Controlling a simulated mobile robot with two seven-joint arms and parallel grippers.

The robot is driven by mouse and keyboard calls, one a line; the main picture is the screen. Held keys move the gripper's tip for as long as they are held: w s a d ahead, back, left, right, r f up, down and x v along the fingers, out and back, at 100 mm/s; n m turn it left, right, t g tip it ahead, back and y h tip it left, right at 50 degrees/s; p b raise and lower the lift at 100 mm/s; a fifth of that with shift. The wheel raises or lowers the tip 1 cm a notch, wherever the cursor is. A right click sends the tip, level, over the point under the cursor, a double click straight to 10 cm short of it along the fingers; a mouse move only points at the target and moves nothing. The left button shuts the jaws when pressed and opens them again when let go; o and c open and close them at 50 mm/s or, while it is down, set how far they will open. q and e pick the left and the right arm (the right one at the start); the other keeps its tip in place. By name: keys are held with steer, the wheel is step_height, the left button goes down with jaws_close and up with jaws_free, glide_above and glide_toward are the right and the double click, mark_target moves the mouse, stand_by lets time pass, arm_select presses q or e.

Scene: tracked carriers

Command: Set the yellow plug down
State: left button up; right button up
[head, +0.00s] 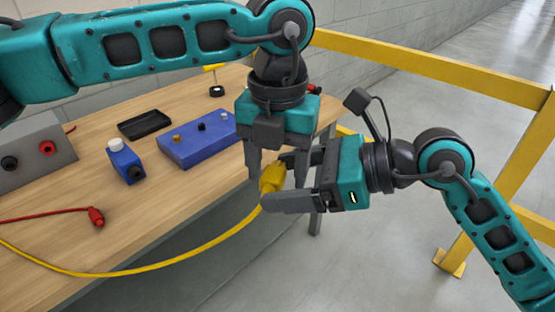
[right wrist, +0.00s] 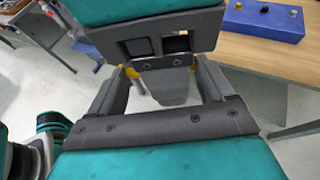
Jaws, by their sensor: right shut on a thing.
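The yellow plug (head: 271,179) is in the air off the table's front edge. My right gripper (head: 279,182) comes from the right and is shut on it, one finger on the near side. My left gripper (head: 276,175) points down just above the plug. Its fingers look spread apart, and its far finger is partly hidden behind the right gripper. The yellow cable (head: 150,266) runs from the plug down and left in a slack curve. In the right wrist view only small yellow bits show between the fingers; the plug is mostly hidden there.
The wooden table (head: 165,205) carries a blue box with knobs (head: 198,138), a small blue block (head: 126,162), a black tray (head: 144,124), a grey box (head: 30,155) and a red plug (head: 96,216). Its front middle is bare. A yellow railing (head: 430,66) stands behind.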

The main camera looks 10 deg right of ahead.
arm_select(q)
steer(key=shift+d, duration=0.1)
steer(key=c, duration=1)
jaws_close()
arm_select(e)
steer(key=o, duration=0.7)
steer(key=shift+o, duration=1)
